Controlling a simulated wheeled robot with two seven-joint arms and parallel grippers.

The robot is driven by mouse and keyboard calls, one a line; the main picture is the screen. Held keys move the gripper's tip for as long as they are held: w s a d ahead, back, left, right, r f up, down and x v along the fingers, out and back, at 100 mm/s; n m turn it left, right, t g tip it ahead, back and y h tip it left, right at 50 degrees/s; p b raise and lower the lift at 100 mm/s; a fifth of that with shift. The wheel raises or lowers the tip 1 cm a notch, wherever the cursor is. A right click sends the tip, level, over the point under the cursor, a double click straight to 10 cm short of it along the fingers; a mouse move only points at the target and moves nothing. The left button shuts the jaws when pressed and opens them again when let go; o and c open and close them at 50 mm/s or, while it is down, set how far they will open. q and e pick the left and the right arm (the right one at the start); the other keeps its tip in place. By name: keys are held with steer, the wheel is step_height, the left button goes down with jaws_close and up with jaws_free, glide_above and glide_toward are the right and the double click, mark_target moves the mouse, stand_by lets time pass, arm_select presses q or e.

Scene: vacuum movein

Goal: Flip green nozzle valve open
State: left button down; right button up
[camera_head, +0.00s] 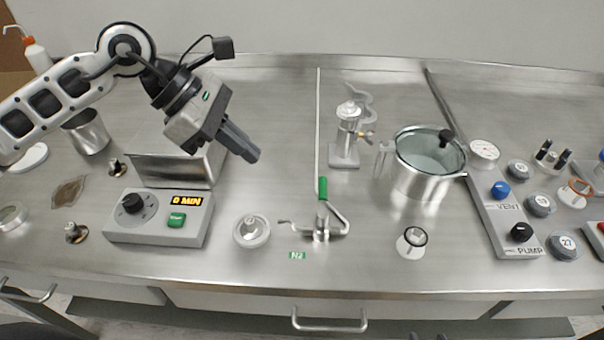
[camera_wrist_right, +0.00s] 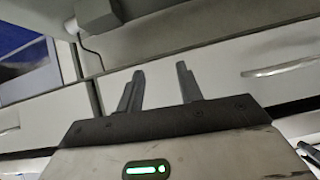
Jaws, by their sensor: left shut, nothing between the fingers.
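The nozzle valve (camera_head: 322,228) is a small metal fitting on the bench in the middle of the head view. Its lever has a green grip (camera_head: 322,188) that points up and away, towards the back of the bench. A green N2 label (camera_head: 297,255) lies in front of it. My left gripper (camera_head: 254,155) is shut and empty, held above the bench to the upper left of the green grip and apart from it. My right gripper (camera_wrist_right: 160,66) shows only in the right wrist view, with its fingers apart and nothing between them.
A timer box (camera_head: 160,218) with a metal-lidded part stands left of the valve. A round metal cap (camera_head: 252,231) lies close beside the valve. A clear-lidded pot (camera_head: 425,180) and a vent and pump panel (camera_head: 505,215) stand to the right. A thin line (camera_head: 318,120) runs back from the valve.

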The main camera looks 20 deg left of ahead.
mark_target(323, 199)
arm_select(q)
steer(key=p+x, duration=0.1)
steer(key=x, duration=0.6)
steer(key=shift+d, duration=0.25)
steer(key=shift+w+d+f+p, duration=0.2)
steer(key=shift+d+p, duration=0.1)
steer(key=shift+d, duration=0.3)
steer(key=shift+w+d+f+p, duration=0.1)
steer(key=shift+w+d+p, duration=0.15)
steer(key=shift+d, duration=0.35)
steer(key=shift+w+d+f, duration=0.15)
steer(key=shift+d, duration=0.45)
arm_select(e)
steer(key=shift+w+d+r, duration=0.15)
steer(key=shift+d+r, duration=0.05)
steer(key=shift+r, duration=0.35)
arm_select(q)
steer(key=shift+w, duration=0.1)
arm_select(e)
steer(key=shift+f, duration=0.1)
